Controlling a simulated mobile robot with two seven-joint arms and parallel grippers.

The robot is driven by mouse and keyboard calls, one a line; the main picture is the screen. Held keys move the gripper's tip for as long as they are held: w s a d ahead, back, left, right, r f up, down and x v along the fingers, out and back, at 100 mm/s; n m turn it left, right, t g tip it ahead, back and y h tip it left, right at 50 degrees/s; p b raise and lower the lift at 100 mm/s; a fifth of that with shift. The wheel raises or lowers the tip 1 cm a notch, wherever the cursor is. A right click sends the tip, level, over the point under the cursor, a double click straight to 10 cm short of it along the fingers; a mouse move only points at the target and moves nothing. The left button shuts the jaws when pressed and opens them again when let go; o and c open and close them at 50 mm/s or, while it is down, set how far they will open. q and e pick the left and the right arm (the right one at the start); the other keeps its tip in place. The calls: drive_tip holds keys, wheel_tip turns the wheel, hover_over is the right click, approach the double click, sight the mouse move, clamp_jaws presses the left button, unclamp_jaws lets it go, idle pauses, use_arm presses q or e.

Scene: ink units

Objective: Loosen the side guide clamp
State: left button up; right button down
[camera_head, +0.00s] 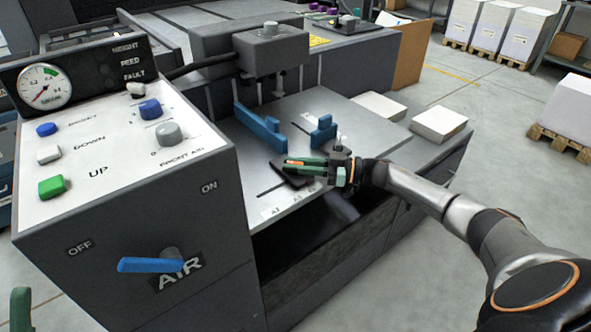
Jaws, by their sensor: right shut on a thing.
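My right gripper (298,164) reaches in from the right over the grey feed table (300,104). Its green-tipped fingers are shut on what looks like the side guide clamp, mostly hidden by the fingers. A dark flat piece (287,177) shows just below the fingertips, near the table's front edge. A small blue guide (323,131) stands upright behind the gripper. A longer blue guide (258,128) stands to its left. A green tip of my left gripper (20,309) shows at the bottom left edge; its opening cannot be seen.
A control panel (110,150) with a gauge (44,86), buttons and knobs stands at the left. A blue AIR lever (150,265) is on its front. A grey feed head (270,50) overhangs the table. White paper stacks (439,122) lie at the table's right. Open floor lies further right.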

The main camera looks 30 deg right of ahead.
idle(0.4)
drive_tip(key=c, duration=0.8)
unclamp_jaws()
drive_tip(key=shift+w, duration=0.1)
drive_tip(key=p+v, duration=0.1)
drive_tip(key=v, duration=1.1)
drive_tip(key=shift+d, duration=0.35)
